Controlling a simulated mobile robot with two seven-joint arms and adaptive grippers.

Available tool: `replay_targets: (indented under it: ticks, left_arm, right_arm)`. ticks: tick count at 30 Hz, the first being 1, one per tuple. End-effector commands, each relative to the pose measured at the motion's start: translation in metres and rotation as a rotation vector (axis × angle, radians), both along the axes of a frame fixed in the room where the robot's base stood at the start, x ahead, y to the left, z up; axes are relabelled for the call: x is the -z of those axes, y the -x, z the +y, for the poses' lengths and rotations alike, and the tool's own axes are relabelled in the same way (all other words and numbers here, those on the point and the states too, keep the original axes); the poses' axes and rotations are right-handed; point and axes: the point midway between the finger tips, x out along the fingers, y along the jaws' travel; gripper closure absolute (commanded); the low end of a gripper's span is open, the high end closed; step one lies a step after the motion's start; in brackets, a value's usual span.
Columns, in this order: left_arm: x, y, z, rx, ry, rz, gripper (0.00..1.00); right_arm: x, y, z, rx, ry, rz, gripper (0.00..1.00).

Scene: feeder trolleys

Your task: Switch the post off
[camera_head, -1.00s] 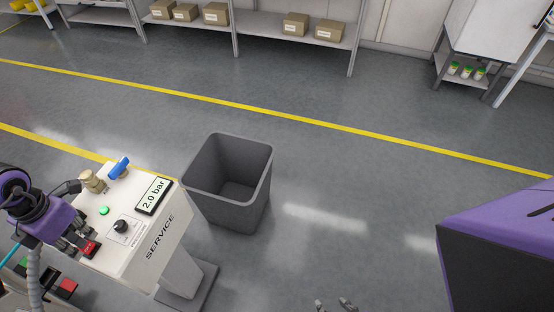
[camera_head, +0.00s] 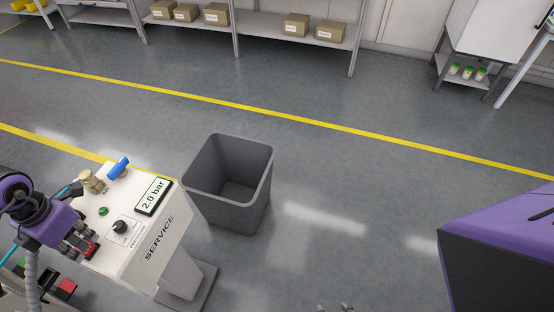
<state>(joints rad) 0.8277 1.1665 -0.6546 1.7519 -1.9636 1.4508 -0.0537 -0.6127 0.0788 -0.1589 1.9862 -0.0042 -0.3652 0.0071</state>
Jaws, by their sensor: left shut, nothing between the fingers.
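The white service post (camera_head: 140,250) stands at the lower left. Its sloping top has a display (camera_head: 154,196) reading 2.0 bar, a black knob (camera_head: 120,227), a dark green lamp (camera_head: 103,211), a blue-handled valve (camera_head: 118,167) and a brass fitting (camera_head: 92,181). A red rocker switch (camera_head: 91,251) is at its near left edge, partly hidden by my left gripper (camera_head: 80,243). That gripper is shut and empty, its fingertips at or just over the switch; I cannot tell whether they touch. Small tips of my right gripper (camera_head: 334,308) show at the bottom edge.
A grey open bin (camera_head: 262,200) stands close to the right of the post. Red and green items (camera_head: 66,288) lie at the lower left. Shelves with boxes (camera_head: 216,14) line the back wall. Clear floor with yellow lines lies between.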

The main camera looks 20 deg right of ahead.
Motion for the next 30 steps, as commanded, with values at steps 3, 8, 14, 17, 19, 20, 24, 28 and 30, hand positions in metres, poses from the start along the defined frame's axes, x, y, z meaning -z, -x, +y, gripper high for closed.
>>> replay_targets:
  ticks: [3,8,14,17,19,20,24,28,30]
  left_arm:
    - [-0.007,0.000,0.000,0.000,-0.001,-0.001,1.00]
    - [-0.021,-0.001,0.001,0.000,-0.001,-0.003,1.00]
    - [-0.037,-0.001,0.000,0.000,0.000,-0.004,1.00]
    - [-0.045,-0.001,0.000,0.000,0.000,-0.004,1.00]
    - [-0.051,-0.001,0.000,0.000,-0.001,-0.003,1.00]
    - [-0.053,-0.001,0.000,0.000,-0.001,-0.003,1.00]
    - [-0.064,-0.001,0.001,0.000,-0.001,-0.003,1.00]
    - [-0.071,0.000,0.000,0.000,-0.001,-0.002,1.00]
    - [-0.071,0.000,0.000,0.000,-0.001,-0.001,1.00]
  right_arm:
    - [-0.005,-0.006,0.000,-0.001,-0.001,-0.011,0.60]
    - [-0.014,-0.013,0.000,-0.001,0.000,-0.027,0.60]
    - [-0.024,-0.021,0.000,-0.001,-0.001,-0.046,0.60]
    - [-0.030,-0.025,0.000,-0.001,-0.001,-0.055,0.60]
    - [-0.033,-0.028,0.000,-0.001,-0.001,-0.062,0.60]
    - [-0.035,-0.029,0.000,-0.002,-0.001,-0.065,0.60]
    - [-0.042,-0.034,0.000,-0.001,0.000,-0.079,0.60]
    - [-0.047,-0.038,0.000,-0.001,0.000,-0.088,0.60]
    - [-0.047,-0.038,0.000,-0.002,0.000,-0.089,0.60]
